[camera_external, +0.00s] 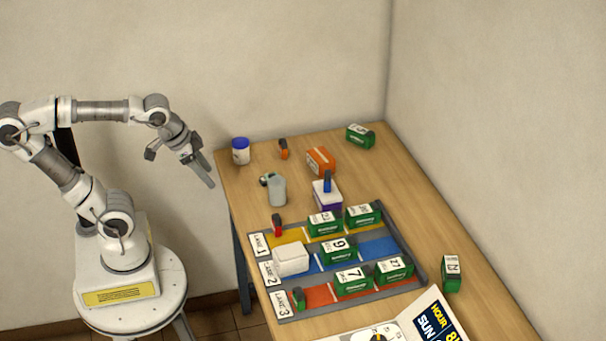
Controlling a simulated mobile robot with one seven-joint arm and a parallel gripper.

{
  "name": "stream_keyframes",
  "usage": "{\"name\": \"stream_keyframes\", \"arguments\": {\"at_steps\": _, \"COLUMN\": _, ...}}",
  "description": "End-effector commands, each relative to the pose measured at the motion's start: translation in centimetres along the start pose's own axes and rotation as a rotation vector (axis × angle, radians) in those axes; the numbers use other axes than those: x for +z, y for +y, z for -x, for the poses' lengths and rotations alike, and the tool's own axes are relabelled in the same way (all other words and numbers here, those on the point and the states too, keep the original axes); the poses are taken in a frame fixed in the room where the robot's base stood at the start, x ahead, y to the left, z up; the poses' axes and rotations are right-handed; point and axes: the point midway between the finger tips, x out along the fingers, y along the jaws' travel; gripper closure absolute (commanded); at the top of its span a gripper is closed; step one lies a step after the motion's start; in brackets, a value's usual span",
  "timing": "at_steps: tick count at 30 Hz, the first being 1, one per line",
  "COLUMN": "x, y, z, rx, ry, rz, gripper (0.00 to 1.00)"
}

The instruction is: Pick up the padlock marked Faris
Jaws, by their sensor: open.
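Several small padlock-like things show, and no name can be read on any of them, so I cannot tell which is marked Faris. An orange and dark one (284,149) stands at the back of the table. A red one (277,225) stands at the tray's back left, by row 1. A green one (299,298) stands at the tray's front left, by row 3. A dark green piece (265,180) is at the grey cup's rim; I cannot tell what it is. My gripper (203,170) is open and empty, in the air left of the table.
A grey tray (326,313) with numbered rows holds several green boxes and a white box (291,259). Behind it stand a grey cup (278,192), a white jar (240,155), an orange box (321,160) and a purple-white box (327,197). A wall borders the table's right side.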

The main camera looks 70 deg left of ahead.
Motion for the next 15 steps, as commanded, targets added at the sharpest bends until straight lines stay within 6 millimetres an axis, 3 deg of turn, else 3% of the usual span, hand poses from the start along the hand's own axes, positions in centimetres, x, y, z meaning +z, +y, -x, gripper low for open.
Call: {"name": "stream_keyframes", "arguments": {"at_steps": 15, "x": -8.0, "y": -11.2, "z": -10.2, "rx": -0.236, "ry": -0.334, "rz": -0.480, "gripper": 0.38}}
